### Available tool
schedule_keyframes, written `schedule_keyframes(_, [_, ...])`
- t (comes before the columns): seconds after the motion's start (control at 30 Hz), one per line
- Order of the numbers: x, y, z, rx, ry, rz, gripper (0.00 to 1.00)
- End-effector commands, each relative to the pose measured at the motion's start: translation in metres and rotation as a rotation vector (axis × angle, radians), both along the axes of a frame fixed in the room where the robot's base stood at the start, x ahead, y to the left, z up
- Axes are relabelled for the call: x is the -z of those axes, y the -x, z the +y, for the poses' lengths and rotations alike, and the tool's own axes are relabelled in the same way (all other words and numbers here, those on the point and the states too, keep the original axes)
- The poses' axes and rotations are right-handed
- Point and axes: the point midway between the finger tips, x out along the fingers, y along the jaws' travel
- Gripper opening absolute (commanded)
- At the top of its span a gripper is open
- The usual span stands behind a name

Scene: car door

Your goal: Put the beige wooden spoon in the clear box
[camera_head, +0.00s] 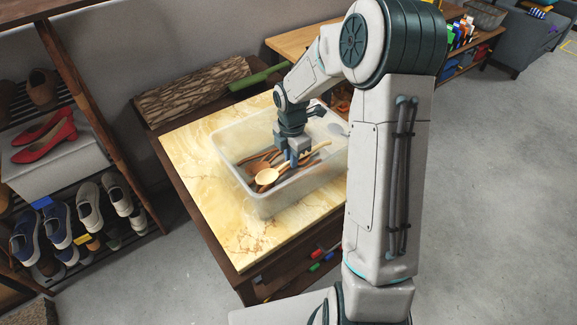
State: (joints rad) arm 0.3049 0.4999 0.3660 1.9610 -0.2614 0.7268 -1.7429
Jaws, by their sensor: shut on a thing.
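The clear box (300,191) stands on the marbled table top. My gripper (297,163) points down inside the box's outline and is shut on the beige wooden spoon (266,176). The spoon's bowl is at the lower left of the gripper, and its pale handle runs up and right past the fingers. I cannot tell whether the spoon touches the box floor or the things under it. The fingertips are partly hidden by the spoon, and my arm covers the box's right end.
Darker brown wooden utensils (259,160) lie in the box. A log (192,91) and a green, stick-like object (258,77) lie behind the table top (232,230). A shoe rack stands at left. The table top's front left is clear.

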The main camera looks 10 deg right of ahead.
Motion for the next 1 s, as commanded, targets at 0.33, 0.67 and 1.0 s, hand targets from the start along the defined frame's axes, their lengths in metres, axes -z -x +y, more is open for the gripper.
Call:
schedule_keyframes(0.33, [0.037,0.000,0.002,-0.003,0.000,0.002,0.00])
schedule_keyframes(0.67, [0.053,0.000,0.002,-0.004,0.000,-0.001,0.00])
schedule_keyframes(1.0, [0.055,0.000,0.002,-0.004,0.000,-0.001,0.35])
